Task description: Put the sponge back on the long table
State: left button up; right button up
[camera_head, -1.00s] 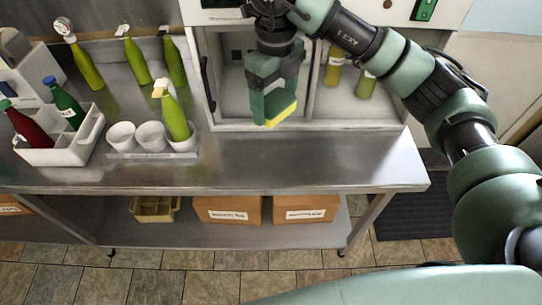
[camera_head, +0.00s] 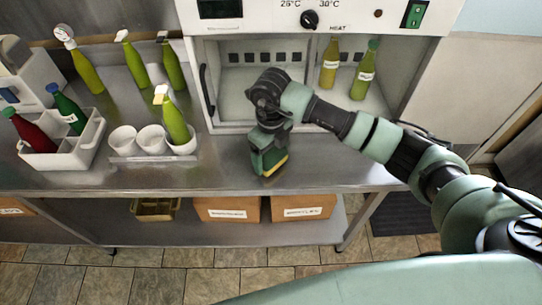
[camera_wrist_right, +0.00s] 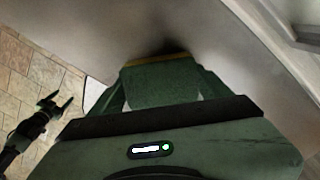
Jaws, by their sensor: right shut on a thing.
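The sponge (camera_head: 276,170), green with a yellow layer, is in my right gripper (camera_head: 268,160). The gripper is shut on it, low over the steel long table (camera_head: 335,172), near its front edge and in front of the open cabinet. Whether the sponge touches the table top is hard to tell. In the right wrist view the green face of the sponge (camera_wrist_right: 160,85) fills the space between the fingers, with a thin yellow edge at its far side. My left gripper (camera_wrist_right: 56,104) shows small and dark over the floor in that view, its fingers apart and empty.
White cups (camera_head: 150,139) in a holder, one with a green bottle, stand left of the gripper. A white caddy (camera_head: 88,140) with bottles is further left. The white cabinet (camera_head: 240,110) holds two bottles (camera_head: 362,75). The table's right part is clear.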

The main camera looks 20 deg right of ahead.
jog(key=shift+f, duration=0.85)
